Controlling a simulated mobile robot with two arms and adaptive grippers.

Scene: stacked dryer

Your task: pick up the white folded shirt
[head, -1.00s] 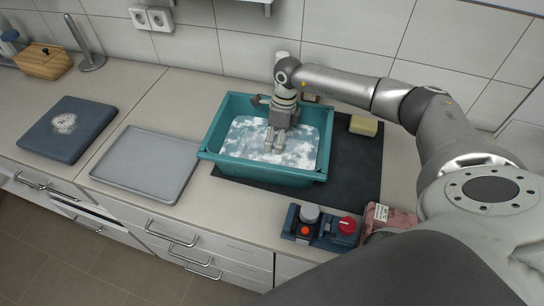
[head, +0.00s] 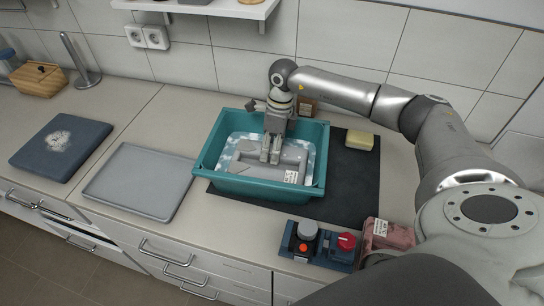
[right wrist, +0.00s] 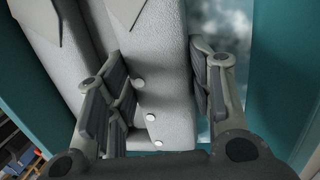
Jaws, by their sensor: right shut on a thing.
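The white folded shirt (head: 247,163) shows pale grey in the teal basin (head: 207,160), among foamy water. A small printed label lies on its right front part. My right gripper (head: 270,160) points down into the basin, its fingers at the shirt. In the right wrist view, the shirt (right wrist: 160,35) with its collar and small white buttons runs between the two fingers (right wrist: 160,78), which are shut on a fold of it. Whether the shirt is clear of the water I cannot tell. My left gripper is not in view.
The basin's walls surround the gripper closely. A dark mat (head: 352,185) with a yellow sponge (head: 359,140) lies right of it. A grey tray (head: 138,180) and a folded dark blue cloth (head: 60,147) lie left. A device with a red knob (head: 346,241) stands in front.

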